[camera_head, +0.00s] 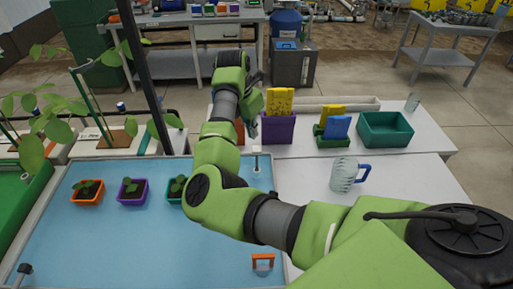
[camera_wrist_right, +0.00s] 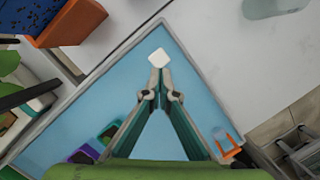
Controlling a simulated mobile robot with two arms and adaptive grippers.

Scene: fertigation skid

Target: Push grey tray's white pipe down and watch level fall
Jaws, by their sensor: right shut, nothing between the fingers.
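The grey tray (camera_wrist_right: 95,80) holds a flat blue surface of liquid (camera_head: 110,240) inside its rim. The white pipe (camera_head: 256,162) stands upright near the tray's far right corner, with a wider cap on top. In the right wrist view the pipe's white cap (camera_wrist_right: 159,57) shows just beyond my fingertips. My right gripper (camera_head: 253,134) is shut and empty, pointing down above the pipe. It also shows in the right wrist view (camera_wrist_right: 160,75); whether the tips touch the cap cannot be told. My left gripper is not in view.
Orange (camera_head: 87,195), purple (camera_head: 132,193) and green (camera_head: 175,192) seedling pots sit in the tray. An orange bracket (camera_head: 262,262) is at its near right. On the white bench right are a jug (camera_head: 345,175), a purple holder (camera_head: 278,128) and a green bin (camera_head: 386,130).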

